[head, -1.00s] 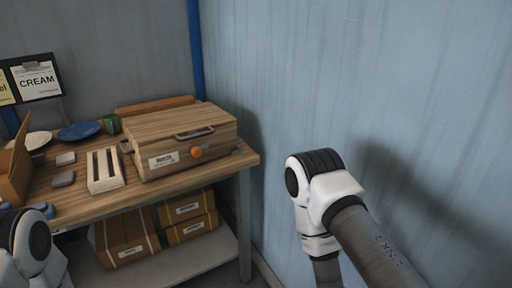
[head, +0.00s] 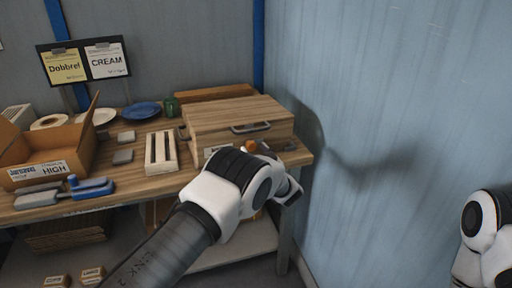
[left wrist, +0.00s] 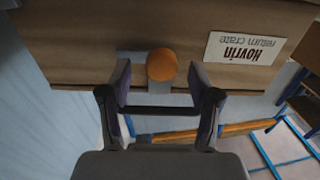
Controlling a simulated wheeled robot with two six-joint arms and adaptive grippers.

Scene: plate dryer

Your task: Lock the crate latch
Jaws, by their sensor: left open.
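The wooden return crate (head: 238,112) stands at the right end of the bench, with a grey handle on its lid. Its orange latch knob (head: 251,146) is on the front face. In the left wrist view the knob (left wrist: 161,65) sits on a pale strip, beside the crate's upside-down label (left wrist: 243,48). My left gripper (left wrist: 159,80) is open, its fingertips on either side of the knob; I cannot tell whether they touch it. In the head view my left wrist covers part of the crate front. My right gripper is out of view.
A slotted white block (head: 160,153), an open cardboard box (head: 50,150), a blue clamp-like tool (head: 88,187), a blue plate (head: 141,110) and a green mug (head: 171,105) are on the bench (head: 130,185). A blue wall (head: 390,90) is close on the right.

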